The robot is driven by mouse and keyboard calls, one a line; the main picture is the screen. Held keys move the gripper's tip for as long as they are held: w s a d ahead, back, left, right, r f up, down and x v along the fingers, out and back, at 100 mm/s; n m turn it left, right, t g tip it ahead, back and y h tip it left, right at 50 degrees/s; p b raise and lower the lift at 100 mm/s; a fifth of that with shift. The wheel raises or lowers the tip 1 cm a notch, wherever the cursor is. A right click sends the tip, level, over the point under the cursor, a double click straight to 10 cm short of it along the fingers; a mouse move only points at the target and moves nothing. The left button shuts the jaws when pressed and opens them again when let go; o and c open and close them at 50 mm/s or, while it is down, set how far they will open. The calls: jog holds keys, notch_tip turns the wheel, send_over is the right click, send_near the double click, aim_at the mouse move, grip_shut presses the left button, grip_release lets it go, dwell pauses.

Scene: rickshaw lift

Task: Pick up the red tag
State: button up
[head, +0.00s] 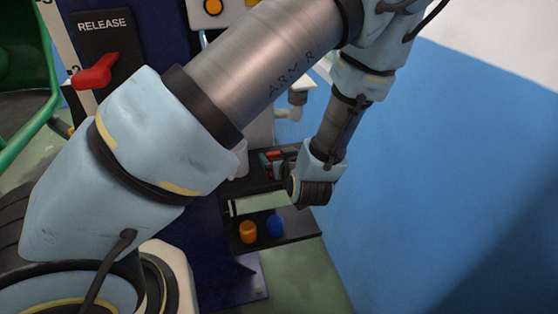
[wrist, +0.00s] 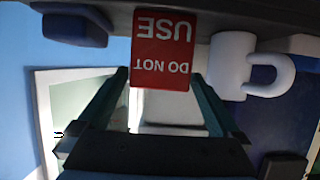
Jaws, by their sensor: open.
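The red tag (wrist: 162,48), with white "DO NOT USE" lettering that appears upside down, is in the middle top of the wrist view. It stands against a dark shelf edge. My gripper (wrist: 160,76) is open, with one teal finger on each side of the tag's lower part in the picture. I cannot tell whether either finger touches it. In the head view a small red patch (head: 273,156), likely the tag, shows beside my gripper at the dark shelf, mostly hidden by my arm.
A white mug (wrist: 232,68) stands close to the right of the tag, and a dark blue block (wrist: 75,24) to the left. In the head view, a lower shelf holds an orange cup (head: 248,232) and a blue cup (head: 275,225). A blue wall (head: 440,170) bounds the right.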

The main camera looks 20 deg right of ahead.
jog(key=shift+w+f, duration=0.2)
jog(key=shift+w, duration=0.2)
jog(key=c, duration=1.1)
jog(key=shift+d+r, duration=0.1)
jog(key=shift+r, duration=0.05)
